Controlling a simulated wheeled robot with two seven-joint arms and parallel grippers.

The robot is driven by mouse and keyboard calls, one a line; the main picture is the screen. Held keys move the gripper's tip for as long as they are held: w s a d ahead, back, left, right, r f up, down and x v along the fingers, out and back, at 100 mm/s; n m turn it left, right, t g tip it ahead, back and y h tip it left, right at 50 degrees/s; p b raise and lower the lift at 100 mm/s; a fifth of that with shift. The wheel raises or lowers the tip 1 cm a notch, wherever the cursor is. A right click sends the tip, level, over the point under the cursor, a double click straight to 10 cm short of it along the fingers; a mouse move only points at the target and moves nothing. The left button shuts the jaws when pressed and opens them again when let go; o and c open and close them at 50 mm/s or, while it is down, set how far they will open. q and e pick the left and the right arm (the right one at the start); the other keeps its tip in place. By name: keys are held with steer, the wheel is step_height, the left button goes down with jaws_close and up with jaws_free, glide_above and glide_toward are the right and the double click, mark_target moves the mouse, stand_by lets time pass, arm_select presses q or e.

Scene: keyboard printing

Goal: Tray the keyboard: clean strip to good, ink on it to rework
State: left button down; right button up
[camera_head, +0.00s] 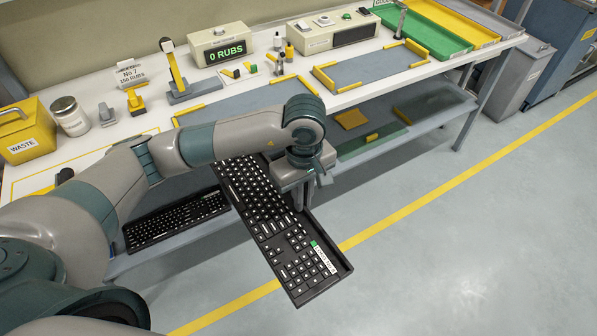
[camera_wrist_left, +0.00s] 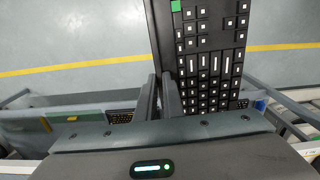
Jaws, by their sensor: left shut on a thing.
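My left gripper (camera_head: 306,190) is shut on the long edge of a black keyboard (camera_head: 275,215), holding it tilted in front of the bench, above the floor. In the left wrist view the fingers (camera_wrist_left: 160,98) are on the edge of the keyboard (camera_wrist_left: 215,50). A white strip (camera_head: 325,260) with small dark marks, too small to read, lies at the keyboard's near end beside a green patch (camera_head: 314,244). A green tray (camera_head: 445,42) and a yellow tray (camera_head: 455,20) stand at the bench's far right end. My right gripper is not in view.
Another black keyboard (camera_head: 175,220) lies on the lower shelf. The bench holds a yellow WASTE box (camera_head: 27,130), a jar (camera_head: 69,116), a counter reading "0 RUBS" (camera_head: 222,48) and a beige device (camera_head: 330,33). The floor at right is open.

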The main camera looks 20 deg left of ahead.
mark_target(298, 219)
arm_select(q)
steer(key=s+f+m, duration=0.1)
steer(key=m, duration=0.1)
steer(key=s+f+m, duration=0.1)
steer(key=m, duration=0.1)
steer(key=s+f+m, duration=0.1)
steer(key=s+m, duration=0.1)
steer(key=shift+d, duration=0.2)
steer(key=s+a+m, duration=0.1)
steer(key=s+a+f+m, duration=0.1)
steer(key=a, duration=0.1)
steer(key=s+a+f+m, duration=0.1)
steer(key=m, duration=0.1)
steer(key=shift+a+f, duration=0.25)
steer(key=shift+a, duration=0.15)
steer(key=shift+a+f+m, duration=0.1)
steer(key=shift+a+m, duration=0.2)
steer(key=shift+a, duration=0.15)
